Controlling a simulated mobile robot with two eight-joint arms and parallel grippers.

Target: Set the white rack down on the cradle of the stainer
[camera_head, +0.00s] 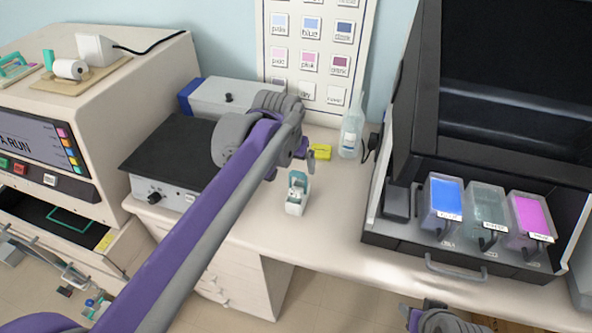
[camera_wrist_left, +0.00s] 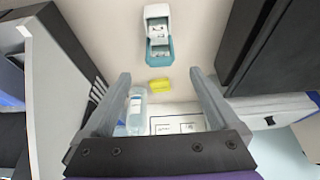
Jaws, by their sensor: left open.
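My left gripper (camera_head: 291,166) is open and empty over the bench. In the left wrist view its two fingers (camera_wrist_left: 160,76) stand wide apart with nothing between them. A small white and teal holder (camera_head: 298,193) stands on the bench just in front of it; it also shows beyond the fingertips in the wrist view (camera_wrist_left: 158,36). I cannot tell whether this is the white rack. An open dark-lidded machine (camera_head: 403,240) on the right holds blue, clear and pink tubs. I cannot make out a cradle. My right gripper (camera_head: 440,318) is partly cut off at the bottom edge.
A yellow block (camera_head: 320,151) and a clear bottle (camera_head: 352,130) stand behind the holder. A black-topped box (camera_head: 172,150) is at left. A beige machine (camera_head: 150,80) with a display and open drawer is further left. The bench front right of the holder is clear.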

